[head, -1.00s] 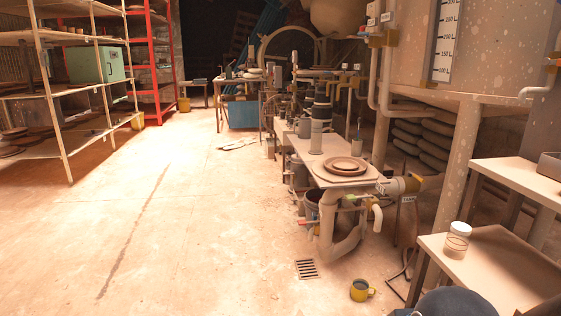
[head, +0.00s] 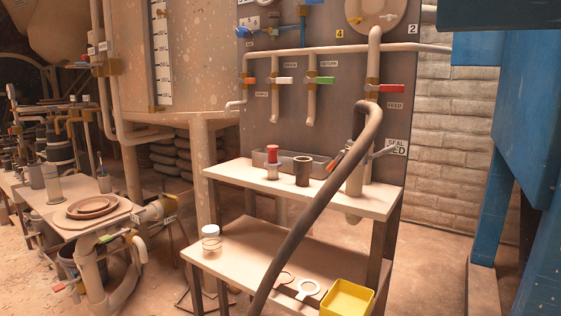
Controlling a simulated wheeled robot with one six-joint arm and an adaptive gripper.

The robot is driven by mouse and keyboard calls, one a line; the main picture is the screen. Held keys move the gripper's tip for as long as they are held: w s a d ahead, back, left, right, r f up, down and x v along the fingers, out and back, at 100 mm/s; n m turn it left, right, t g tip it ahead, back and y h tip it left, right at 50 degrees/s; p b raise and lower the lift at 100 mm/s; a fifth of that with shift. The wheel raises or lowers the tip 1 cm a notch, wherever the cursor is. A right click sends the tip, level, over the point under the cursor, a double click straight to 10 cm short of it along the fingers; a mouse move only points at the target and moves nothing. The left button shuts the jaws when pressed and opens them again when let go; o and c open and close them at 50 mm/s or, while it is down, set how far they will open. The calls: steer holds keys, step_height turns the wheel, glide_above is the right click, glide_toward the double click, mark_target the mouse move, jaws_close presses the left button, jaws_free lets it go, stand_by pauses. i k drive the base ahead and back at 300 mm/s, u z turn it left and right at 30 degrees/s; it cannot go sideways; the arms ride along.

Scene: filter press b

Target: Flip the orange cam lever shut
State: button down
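A small orange lever (head: 335,161) sticks out down and to the left beside a grey pipe coupling (head: 355,176), which stands at the right end of the upper bench. It stands away from the coupling body, partly beside the dark hose. A grey lever (head: 384,150) sticks out up and to the right from the same area. The thick dark hose (head: 330,185) arches past the coupling and runs down to the lower left. How the lever joins the coupling is too small to tell. My gripper is not in view.
The upper bench (head: 228,171) holds a grey tray (head: 300,162), a red-capped jar (head: 272,160) and a dark cup (head: 302,170). Valves with coloured handles, one orange (head: 249,81), are on the panel behind. A yellow bin (head: 347,299) is below. A blue frame (head: 495,215) stands at right.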

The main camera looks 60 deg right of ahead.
mark_target(334, 162)
steer(key=u, duration=0.15)
steer(key=i, duration=0.3)
steer(key=z, duration=1.7)
